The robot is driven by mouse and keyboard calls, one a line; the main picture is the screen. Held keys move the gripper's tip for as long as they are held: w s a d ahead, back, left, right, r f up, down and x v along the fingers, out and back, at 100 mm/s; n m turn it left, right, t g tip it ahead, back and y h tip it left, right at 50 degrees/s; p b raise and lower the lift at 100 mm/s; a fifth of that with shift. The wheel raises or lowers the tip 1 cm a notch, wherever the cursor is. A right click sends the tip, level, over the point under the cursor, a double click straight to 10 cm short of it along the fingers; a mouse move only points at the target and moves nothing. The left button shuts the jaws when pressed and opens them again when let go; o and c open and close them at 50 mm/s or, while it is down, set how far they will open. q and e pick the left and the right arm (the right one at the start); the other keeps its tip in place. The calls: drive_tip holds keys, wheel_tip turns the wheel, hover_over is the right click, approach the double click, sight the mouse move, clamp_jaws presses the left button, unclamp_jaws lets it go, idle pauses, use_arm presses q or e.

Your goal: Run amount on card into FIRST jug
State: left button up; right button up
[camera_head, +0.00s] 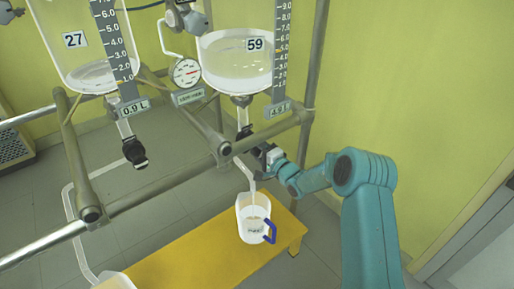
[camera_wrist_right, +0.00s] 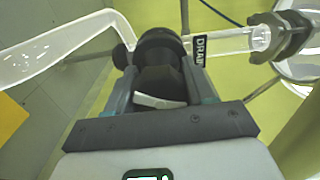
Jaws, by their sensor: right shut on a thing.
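Glass reactor 59 (camera_head: 236,65) holds clear liquid, with a scale (camera_head: 282,50) beside it and a plate (camera_head: 280,109) that seems to read 4.9 L. My right gripper (camera_head: 264,155) is shut on the black drain valve handle (camera_wrist_right: 160,75) below this reactor. A pipe labelled DRAIN (camera_wrist_right: 199,50) runs beside it in the wrist view. The outlet spout (camera_head: 246,172) points down into a white jug (camera_head: 252,220) with a blue handle, which stands upright on the yellow bench. The jug's label is too small to read. My left gripper is not in view.
Reactor 27 (camera_head: 85,60) stands at left, with a 0.9 L plate (camera_head: 133,108) and a black valve (camera_head: 134,151). Another white vessel (camera_head: 115,282) is cut off at the bottom. Metal frame rails (camera_head: 150,205) cross ahead. The bench (camera_head: 190,260) is bare between the vessels.

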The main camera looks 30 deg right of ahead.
drive_tip(key=m+p, duration=0.1)
drive_tip(key=m, duration=0.5)
drive_tip(key=shift+m, duration=0.3)
drive_tip(key=m+p, duration=0.1)
drive_tip(key=m, duration=0.4)
drive_tip(key=shift+f, duration=0.1)
drive_tip(key=shift+m, duration=0.4)
drive_tip(key=o, duration=1)
drive_tip(key=shift+o, duration=0.2)
drive_tip(key=s+d+p, duration=0.1)
drive_tip(key=s+p, duration=0.2)
drive_tip(key=s, duration=1.3)
drive_tip(key=shift+s+d, duration=0.15)
drive_tip(key=shift+s, duration=0.05)
